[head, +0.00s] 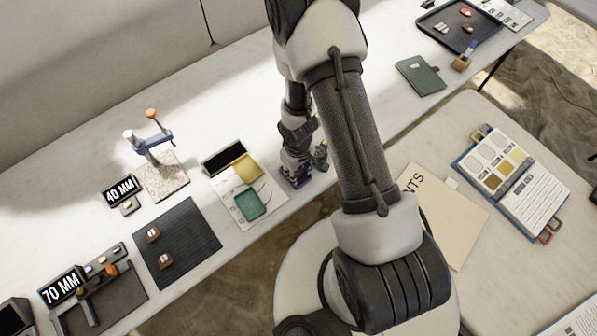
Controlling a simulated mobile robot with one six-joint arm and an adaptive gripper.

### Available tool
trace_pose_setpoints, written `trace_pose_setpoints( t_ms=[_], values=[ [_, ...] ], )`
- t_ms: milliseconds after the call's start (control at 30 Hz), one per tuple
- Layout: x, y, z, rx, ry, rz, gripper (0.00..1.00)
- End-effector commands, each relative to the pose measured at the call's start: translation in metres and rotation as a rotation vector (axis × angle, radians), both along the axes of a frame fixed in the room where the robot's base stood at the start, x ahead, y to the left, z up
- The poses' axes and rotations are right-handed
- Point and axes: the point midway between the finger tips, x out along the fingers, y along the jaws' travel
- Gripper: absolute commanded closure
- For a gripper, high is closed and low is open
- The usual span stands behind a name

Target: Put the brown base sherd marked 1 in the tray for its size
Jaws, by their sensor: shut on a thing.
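My gripper (305,160) points down at the table's front edge, just right of the small coloured trays. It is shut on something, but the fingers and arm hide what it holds. Two brown sherds with pale labels lie on the dark mat: an upper one (153,235) and a lower one (166,260). Their marks are too small to read, so I cannot tell whether either is number 1.
A 40 MM sign (120,190) stands by a blue gauge (148,141) on a speckled block. A 70 MM sign (62,286) stands by another gauge at lower left. A black tray (470,22) with several pieces is far right. A green book (420,75) lies nearby.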

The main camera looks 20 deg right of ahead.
Motion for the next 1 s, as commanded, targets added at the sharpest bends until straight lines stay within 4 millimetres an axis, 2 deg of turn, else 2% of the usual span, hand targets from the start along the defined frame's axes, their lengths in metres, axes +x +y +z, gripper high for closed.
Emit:
trace_pose_setpoints(
  t_ms=[33,67,367,1000],
  values=[
    [-0.0086,0.0006,-0.0151,0.003,0.02,0.0,0.91],
    [-0.0086,0.0006,-0.0151,0.003,0.02,0.0,0.66],
    [-0.0091,0.0009,-0.0152,0.003,0.022,0.0,0.46],
    [-0.0118,-0.0002,-0.0119,-0.001,0.03,0.0,0.46]
  ],
)
